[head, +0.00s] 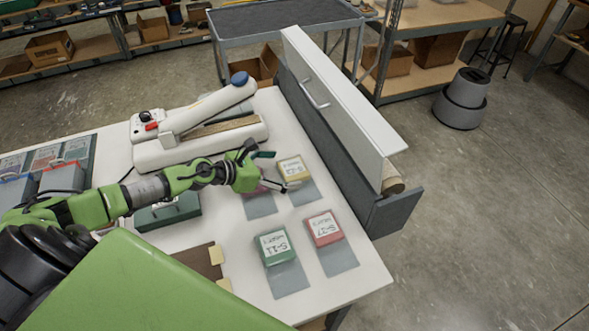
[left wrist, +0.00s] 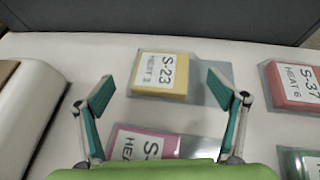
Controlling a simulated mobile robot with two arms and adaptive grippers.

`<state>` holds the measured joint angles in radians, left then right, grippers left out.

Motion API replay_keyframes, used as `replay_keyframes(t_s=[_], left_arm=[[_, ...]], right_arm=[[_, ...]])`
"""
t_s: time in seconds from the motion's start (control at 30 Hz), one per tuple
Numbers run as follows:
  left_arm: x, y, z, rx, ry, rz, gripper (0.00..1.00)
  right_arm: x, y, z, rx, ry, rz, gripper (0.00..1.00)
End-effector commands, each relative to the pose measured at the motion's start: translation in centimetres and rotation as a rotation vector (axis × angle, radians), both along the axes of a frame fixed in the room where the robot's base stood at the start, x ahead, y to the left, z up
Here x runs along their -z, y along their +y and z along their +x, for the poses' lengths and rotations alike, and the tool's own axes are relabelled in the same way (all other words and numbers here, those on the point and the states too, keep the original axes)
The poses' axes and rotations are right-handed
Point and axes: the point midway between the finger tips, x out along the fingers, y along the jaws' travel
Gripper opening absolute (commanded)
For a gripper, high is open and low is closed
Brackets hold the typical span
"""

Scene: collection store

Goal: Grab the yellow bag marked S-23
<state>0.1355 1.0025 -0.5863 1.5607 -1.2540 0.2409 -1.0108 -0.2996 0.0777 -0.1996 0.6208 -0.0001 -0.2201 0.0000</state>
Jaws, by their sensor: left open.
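The yellow bag marked S-23 (head: 293,167) lies on a grey sheet on the white table, near the drawer unit. In the left wrist view the yellow bag (left wrist: 162,76) lies ahead, between the lines of the two fingers, its label readable. My left gripper (head: 276,171) is open and empty, just left of the yellow bag and over a pink bag (left wrist: 160,143). In the left wrist view the open left gripper (left wrist: 160,92) has its teal fingers spread, apart from the yellow bag. My right gripper is not in view.
A red bag (head: 324,228) and a green bag marked S-11 (head: 274,246) lie nearer the table's front. A white sealing machine (head: 200,130) stands behind my left arm. The grey drawer unit (head: 345,150) borders the table's right side.

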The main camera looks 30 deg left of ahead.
Motion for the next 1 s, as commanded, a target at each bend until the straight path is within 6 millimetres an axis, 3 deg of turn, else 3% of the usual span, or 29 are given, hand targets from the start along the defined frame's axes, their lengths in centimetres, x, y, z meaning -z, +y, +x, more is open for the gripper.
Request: replay_keyframes(t_s=[0.13,0.43,0.47,0.6,0.63,1.0], left_arm=[[0.58,-0.71,1.28,-0.002,-0.001,-0.003,0.87],[0.98,-0.88,1.48,0.0,0.0,0.0,0.87],[0.98,-0.88,1.48,0.0,0.0,0.0,0.82],[0.96,-0.86,1.48,0.0,0.0,0.0,0.46],[0.96,-0.86,1.48,0.0,0.0,0.0,0.43],[0.55,-0.83,1.5,0.0,-0.002,0.001,0.43]], right_arm=[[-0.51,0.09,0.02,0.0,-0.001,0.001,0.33],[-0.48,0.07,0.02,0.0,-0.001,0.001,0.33],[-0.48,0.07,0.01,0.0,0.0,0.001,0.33],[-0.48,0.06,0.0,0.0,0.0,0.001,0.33],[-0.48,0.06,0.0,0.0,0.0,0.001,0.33],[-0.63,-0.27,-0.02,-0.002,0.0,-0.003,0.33]])
